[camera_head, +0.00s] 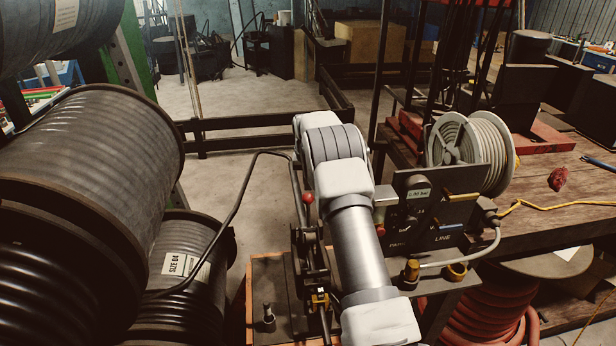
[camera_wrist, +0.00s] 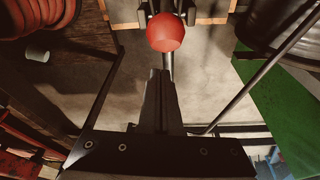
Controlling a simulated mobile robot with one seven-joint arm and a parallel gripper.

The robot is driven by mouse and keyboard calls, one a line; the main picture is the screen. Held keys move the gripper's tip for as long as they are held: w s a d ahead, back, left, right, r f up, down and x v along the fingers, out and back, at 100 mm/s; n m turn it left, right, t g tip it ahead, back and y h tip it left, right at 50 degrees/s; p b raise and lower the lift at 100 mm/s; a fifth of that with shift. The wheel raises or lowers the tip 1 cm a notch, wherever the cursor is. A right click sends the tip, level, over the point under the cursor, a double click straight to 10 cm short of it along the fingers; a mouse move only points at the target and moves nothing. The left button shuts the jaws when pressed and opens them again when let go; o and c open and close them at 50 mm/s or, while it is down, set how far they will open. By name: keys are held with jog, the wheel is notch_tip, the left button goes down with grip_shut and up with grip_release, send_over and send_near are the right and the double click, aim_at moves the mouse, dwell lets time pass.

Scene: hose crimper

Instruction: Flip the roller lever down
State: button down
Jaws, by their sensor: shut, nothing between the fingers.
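A lever with a round red knob (camera_head: 308,198) stands upright on the dark machine (camera_head: 308,262), just left of my white and grey arm in the head view. In the wrist view the red knob (camera_wrist: 165,32) is at the top centre, with part of its metal rod showing below it. My gripper (camera_wrist: 160,73) is shut and empty. Its fingertips point toward the knob, and a gap shows between them and it in the picture. In the head view my arm hides the gripper and part of the machine.
Large hose reels (camera_head: 90,190) crowd the left side. A black hose (camera_head: 235,205) arches from there to the machine. A control panel (camera_head: 432,212) and a pale hose reel (camera_head: 470,150) are right of my arm, beside a wooden bench (camera_head: 560,205). Bare floor (camera_head: 245,100) lies behind.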

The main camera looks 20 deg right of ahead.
jog(key=shift+s+a, duration=0.25)
jog(key=shift+s, duration=0.3)
jog(key=shift+s+a, duration=0.2)
jog(key=shift+s, duration=0.35)
jog(key=shift+s, duration=0.1)
